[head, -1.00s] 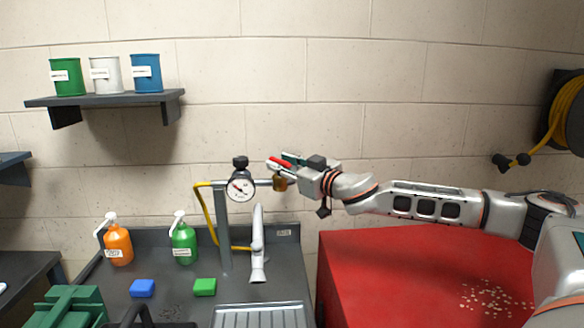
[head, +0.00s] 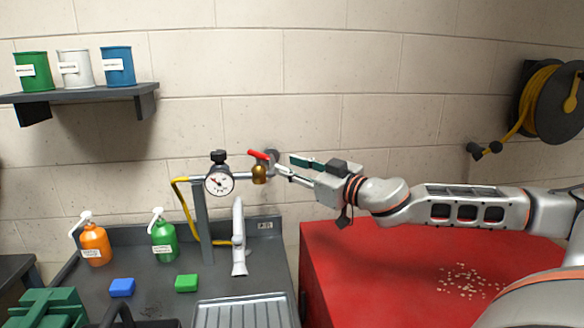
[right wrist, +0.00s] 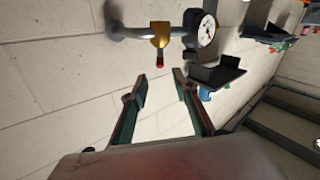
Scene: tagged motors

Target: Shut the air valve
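The air valve has a brass body (head: 259,175) on a grey pipe and a red lever (head: 258,154) above it. In the right wrist view, the brass body (right wrist: 161,36) sits on the pipe, and the red lever (right wrist: 160,60) points towards my gripper, across the pipe. My right gripper (head: 285,164) is just right of the valve, open, empty and apart from the lever. The right wrist view shows its two fingers (right wrist: 161,78) spread, with the lever beyond the gap. My left gripper is not in view.
A pressure gauge (head: 219,181) with a black knob is left of the valve. A red cabinet (head: 400,270) stands below my right arm. A hose reel (head: 550,103) hangs at right.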

